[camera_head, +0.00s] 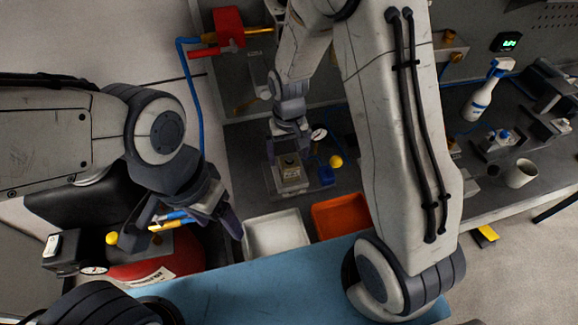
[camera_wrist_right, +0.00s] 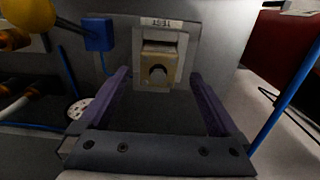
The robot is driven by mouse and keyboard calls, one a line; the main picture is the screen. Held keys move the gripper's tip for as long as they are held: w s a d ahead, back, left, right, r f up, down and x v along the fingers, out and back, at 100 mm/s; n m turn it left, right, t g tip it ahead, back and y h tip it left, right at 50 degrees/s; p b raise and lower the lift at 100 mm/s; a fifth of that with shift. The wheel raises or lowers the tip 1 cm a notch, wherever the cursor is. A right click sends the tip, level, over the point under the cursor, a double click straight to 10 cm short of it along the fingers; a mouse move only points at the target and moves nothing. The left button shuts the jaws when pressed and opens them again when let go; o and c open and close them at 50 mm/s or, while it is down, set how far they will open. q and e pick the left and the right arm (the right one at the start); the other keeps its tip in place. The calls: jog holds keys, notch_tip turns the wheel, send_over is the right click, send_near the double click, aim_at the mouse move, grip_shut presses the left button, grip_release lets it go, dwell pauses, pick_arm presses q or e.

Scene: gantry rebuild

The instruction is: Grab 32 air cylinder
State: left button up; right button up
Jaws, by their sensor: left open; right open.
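In the head view my right gripper (camera_head: 288,152) is above the block (camera_head: 290,170), pointing down.
A white tray (camera_head: 276,236) and an orange tray (camera_head: 338,217) lie in front of the block. A blue box (camera_wrist_right: 97,34) and yellow ball are beside it. A red tank (camera_head: 150,268) stands at left; a spray bottle (camera_head: 487,91) and a cup (camera_head: 520,174) at right.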

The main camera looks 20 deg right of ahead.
jog(key=shift+f+p, duration=0.35)
jog(key=shift+f, duration=0.2)
notch_tip(320, 180, down, 3)
jog(key=shift+s+d+f+p, duration=0.1)
jog(key=shift+f+p, duration=0.05)
jog(key=shift+p, duration=0.5)
jog(key=shift+f, duration=0.55)
grip_shut()
